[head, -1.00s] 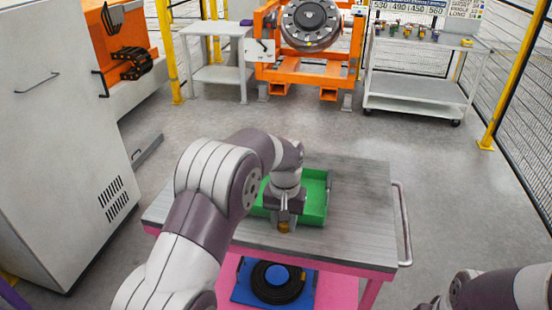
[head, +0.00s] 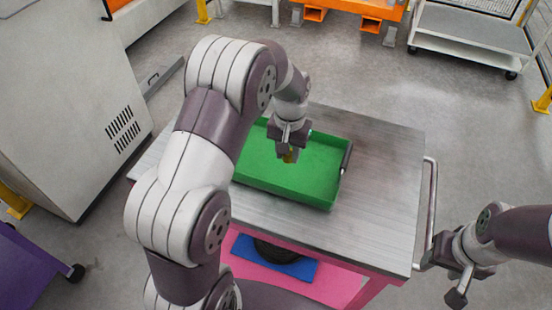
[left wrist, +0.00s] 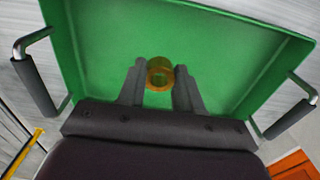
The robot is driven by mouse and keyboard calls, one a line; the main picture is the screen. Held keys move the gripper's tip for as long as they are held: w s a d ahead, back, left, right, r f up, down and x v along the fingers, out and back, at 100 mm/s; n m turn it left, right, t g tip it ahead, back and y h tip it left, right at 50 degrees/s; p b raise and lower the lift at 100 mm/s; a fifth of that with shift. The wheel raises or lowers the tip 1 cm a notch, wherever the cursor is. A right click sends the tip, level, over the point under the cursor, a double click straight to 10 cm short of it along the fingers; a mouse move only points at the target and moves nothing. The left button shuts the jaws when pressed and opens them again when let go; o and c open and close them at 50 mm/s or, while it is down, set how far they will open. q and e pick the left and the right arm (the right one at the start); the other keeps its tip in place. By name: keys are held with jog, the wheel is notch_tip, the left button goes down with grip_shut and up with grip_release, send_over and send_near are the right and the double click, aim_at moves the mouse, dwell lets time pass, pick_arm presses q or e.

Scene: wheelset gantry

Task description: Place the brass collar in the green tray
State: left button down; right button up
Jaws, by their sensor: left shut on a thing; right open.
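The green tray (head: 312,178) lies on the metal top of a cart. My left gripper (head: 289,150) is over the tray's interior, pointing down. It is shut on the brass collar (head: 290,157), a small yellowish ring partly hidden by the fingers. In the left wrist view the collar (left wrist: 160,72) shows between the two fingertips, with the green tray floor (left wrist: 215,55) behind it. I cannot tell whether the collar touches the floor. My right gripper (head: 460,284) is open and empty, off the cart's right side.
The cart top (head: 385,180) is bare right of the tray. A metal handle rail (head: 430,210) runs along the cart's right side. A blue mat (head: 285,264) with a dark round part lies on the pink lower shelf. A grey cabinet (head: 70,100) stands at the left.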

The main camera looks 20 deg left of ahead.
aim_at(273, 178)
pick_arm(q)
jog(key=s+a+f, duration=0.1)
jog(key=a+f, duration=0.1)
jog(key=shift+s+a+f, duration=0.2)
jog(key=shift+s+a, duration=0.2)
jog(key=f, duration=0.3)
jog(key=f+p, duration=0.1)
jog(key=shift+s+a+f, duration=0.15)
jog(key=shift+s+a, duration=0.05)
jog(key=shift+s, duration=0.05)
jog(key=shift+w+f, duration=0.1)
jog(key=shift+f, duration=0.05)
jog(key=shift+f, duration=0.15)
jog(key=c, duration=0.8)
grip_release()
jog(key=shift+o, duration=0.2)
notch_tip(273, 178, up, 12)
jog(key=b, duration=0.1)
jog(key=s+d+t, duration=0.1)
jog(key=s+d, duration=0.4)
jog(key=s, duration=0.9)
jog(key=shift+f+m, duration=0.35)
jog(key=shift+m, duration=0.05)
